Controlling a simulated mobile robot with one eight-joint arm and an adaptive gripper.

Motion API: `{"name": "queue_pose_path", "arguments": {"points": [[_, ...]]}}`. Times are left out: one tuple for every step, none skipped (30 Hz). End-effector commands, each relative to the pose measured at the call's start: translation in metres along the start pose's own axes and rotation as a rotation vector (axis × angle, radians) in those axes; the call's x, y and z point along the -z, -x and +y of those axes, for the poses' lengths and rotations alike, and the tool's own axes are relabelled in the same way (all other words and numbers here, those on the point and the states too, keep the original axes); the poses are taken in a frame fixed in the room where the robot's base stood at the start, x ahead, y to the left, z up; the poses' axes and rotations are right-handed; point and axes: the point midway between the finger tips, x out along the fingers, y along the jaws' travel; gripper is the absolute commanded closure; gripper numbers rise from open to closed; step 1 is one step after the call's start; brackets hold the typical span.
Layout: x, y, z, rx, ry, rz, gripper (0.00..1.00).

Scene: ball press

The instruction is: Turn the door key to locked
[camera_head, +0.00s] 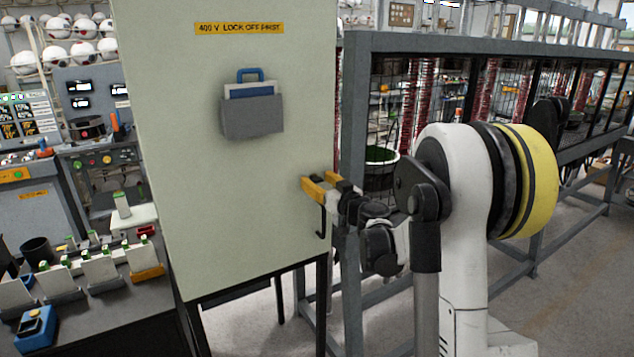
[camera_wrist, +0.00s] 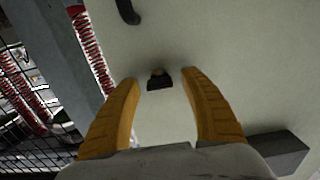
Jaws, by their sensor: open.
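The door key (camera_wrist: 160,84) is a small dark piece with a brassy spot on the pale cabinet door (camera_head: 200,150). It shows in the wrist view ahead of my gripper (camera_wrist: 160,77), between the two yellow fingertips, with a gap on each side. My gripper is open and empty. In the head view my gripper (camera_head: 315,185) is at the right part of the door and the key cannot be made out there. I cannot tell the key's exact turn angle.
A black hooked door handle (camera_head: 321,221) hangs just below my gripper; it also shows in the wrist view (camera_wrist: 128,11). A grey document pocket (camera_head: 252,119) is on the door. A grey mesh-fenced frame (camera_head: 352,130) stands right of the cabinet.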

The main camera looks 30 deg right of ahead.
Motion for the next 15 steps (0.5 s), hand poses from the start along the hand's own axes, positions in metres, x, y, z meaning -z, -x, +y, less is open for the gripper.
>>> {"name": "queue_pose_path", "arguments": {"points": [[-0.0001, -0.0018, -0.0001, 0.0, 0.0, 0.0, 0.48], [0.0, -0.0023, -0.0001, 0.0, 0.0, 0.0, 0.48], [0.0001, -0.0026, -0.0001, 0.0, 0.0, 0.0, 0.48], [0.0002, -0.0027, -0.0001, 0.0, 0.0, 0.0, 0.48], [0.0002, -0.0026, -0.0001, 0.0, 0.0, 0.0, 0.48], [0.0003, -0.0026, -0.0001, 0.0, 0.0, 0.0, 0.48], [0.0003, -0.0025, -0.0002, 0.0, 0.0, 0.0, 0.48], [0.0003, -0.0025, -0.0002, 0.0, 0.0, 0.0, 0.48], [0.0003, -0.0024, -0.0002, 0.0, 0.0, 0.0, 0.52], [0.0003, -0.0024, -0.0002, 0.0, 0.0, 0.0, 0.61], [0.0003, -0.0024, -0.0002, 0.0, 0.0, 0.0, 0.71], [0.0003, -0.0024, -0.0002, 0.0, 0.0, 0.0, 0.83], [0.0003, -0.0024, -0.0002, 0.0, 0.0, 0.0, 0.92], [0.0003, -0.0023, -0.0002, 0.0, 0.0, 0.0, 1.0], [0.0003, -0.0023, -0.0002, 0.0, 0.0, 0.0, 1.0]]}}
